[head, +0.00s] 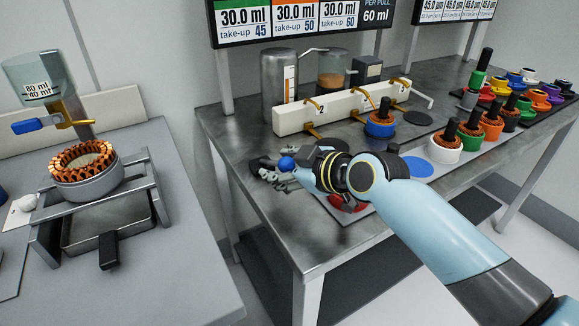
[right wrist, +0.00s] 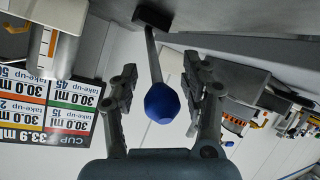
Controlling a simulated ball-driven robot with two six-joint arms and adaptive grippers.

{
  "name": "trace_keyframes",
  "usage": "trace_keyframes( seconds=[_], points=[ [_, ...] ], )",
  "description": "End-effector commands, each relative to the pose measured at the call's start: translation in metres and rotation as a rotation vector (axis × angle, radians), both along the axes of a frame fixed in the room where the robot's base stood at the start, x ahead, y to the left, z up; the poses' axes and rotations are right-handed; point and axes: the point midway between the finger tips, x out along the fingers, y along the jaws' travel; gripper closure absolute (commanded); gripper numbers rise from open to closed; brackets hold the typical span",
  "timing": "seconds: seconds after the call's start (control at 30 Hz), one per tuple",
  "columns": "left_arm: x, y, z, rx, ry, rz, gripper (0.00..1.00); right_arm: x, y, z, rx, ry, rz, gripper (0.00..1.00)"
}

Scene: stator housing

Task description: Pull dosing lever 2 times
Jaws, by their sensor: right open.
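The dosing lever shows as a faceted blue knob (head: 287,163) at the front left of the right-hand bench, partly hidden by my right gripper. In the right wrist view the blue knob (right wrist: 162,103) sits on a thin grey rod that runs up to a dark block (right wrist: 152,18). My right gripper (head: 279,175) is at the knob. In the right wrist view its two fingers (right wrist: 160,80) are apart, one on each side of the knob, with visible gaps. My left gripper is not in the head view.
A white manifold (head: 345,108) with brass taps stands behind the lever, with a metal tank (head: 286,80) and a display (head: 298,20) reading 60 ml per pull. Coloured stators (head: 447,134) crowd the bench's right. A left bench (head: 190,262) holds a copper-wound stator (head: 84,165).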

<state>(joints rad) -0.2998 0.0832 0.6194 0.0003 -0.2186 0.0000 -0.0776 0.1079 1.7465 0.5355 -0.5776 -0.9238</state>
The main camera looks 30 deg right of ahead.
Motion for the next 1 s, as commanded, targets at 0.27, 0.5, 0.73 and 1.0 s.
trace_keyframes(
  seconds=[0.27, 0.5, 0.73, 1.0],
  points=[
    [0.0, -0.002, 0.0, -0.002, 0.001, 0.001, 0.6, -0.042, -0.012, 0.018, -0.004, 0.003, 0.002, 0.53],
    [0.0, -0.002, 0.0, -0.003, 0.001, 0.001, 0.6, -0.086, -0.024, 0.039, -0.003, 0.005, 0.003, 0.53],
    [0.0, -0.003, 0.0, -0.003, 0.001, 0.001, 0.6, -0.103, -0.028, 0.048, -0.001, 0.004, 0.001, 0.53],
    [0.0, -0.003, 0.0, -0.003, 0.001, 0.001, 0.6, -0.104, -0.028, 0.048, 0.001, 0.003, 0.0, 0.53]
  ],
)
